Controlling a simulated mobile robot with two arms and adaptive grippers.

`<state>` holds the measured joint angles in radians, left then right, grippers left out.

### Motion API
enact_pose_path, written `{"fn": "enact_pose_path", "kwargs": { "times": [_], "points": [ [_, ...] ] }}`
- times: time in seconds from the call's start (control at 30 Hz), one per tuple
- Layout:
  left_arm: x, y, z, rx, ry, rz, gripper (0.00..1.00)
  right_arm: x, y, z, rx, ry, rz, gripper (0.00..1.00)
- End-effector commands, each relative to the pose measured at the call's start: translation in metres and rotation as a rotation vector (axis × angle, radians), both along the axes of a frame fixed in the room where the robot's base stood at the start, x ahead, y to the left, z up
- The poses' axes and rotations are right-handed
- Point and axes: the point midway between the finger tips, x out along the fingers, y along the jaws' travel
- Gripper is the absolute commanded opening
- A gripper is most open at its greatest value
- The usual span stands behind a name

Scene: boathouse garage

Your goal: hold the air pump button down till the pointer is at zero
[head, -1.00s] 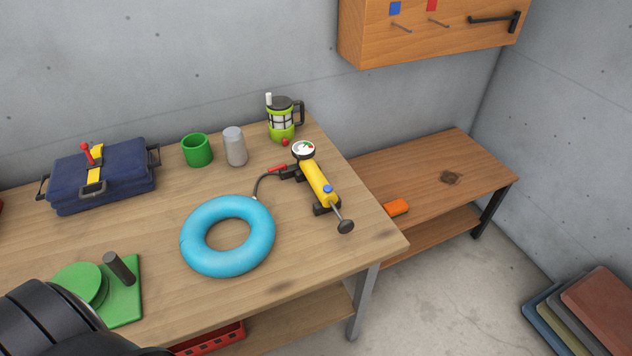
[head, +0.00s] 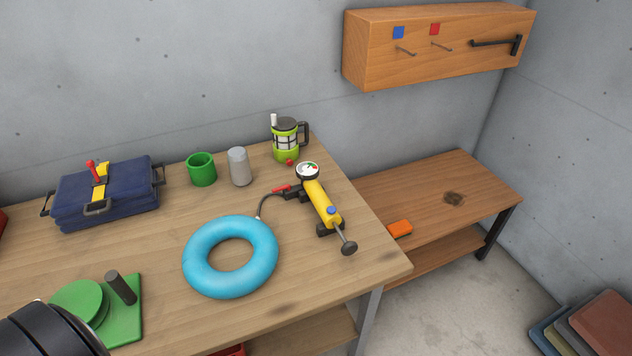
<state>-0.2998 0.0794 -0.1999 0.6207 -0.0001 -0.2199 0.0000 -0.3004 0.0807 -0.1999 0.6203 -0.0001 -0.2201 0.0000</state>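A yellow air pump (head: 321,202) lies on the workbench near its right end. Its blue button (head: 332,210) sits on the barrel, and its black plunger handle (head: 348,248) points toward the front right. The round white gauge (head: 307,170) is at the far end; its pointer is too small to read. Nothing touches the button. Neither gripper shows in the head view; only a black part of my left arm shows at the lower left.
A green fixture (head: 122,305) stands front left. An orange block (head: 400,229) lies on the lower bench (head: 430,188).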

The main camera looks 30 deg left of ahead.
Motion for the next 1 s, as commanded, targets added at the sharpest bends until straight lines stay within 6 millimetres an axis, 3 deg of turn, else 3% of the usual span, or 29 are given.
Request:
{"fn": "enact_pose_path", "kwargs": {
  "times": [0.33,1.0],
  "points": [
    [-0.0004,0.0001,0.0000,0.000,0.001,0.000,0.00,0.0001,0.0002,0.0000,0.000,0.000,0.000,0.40],
    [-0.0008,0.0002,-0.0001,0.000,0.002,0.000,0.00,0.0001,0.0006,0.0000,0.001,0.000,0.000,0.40]
  ]
}}
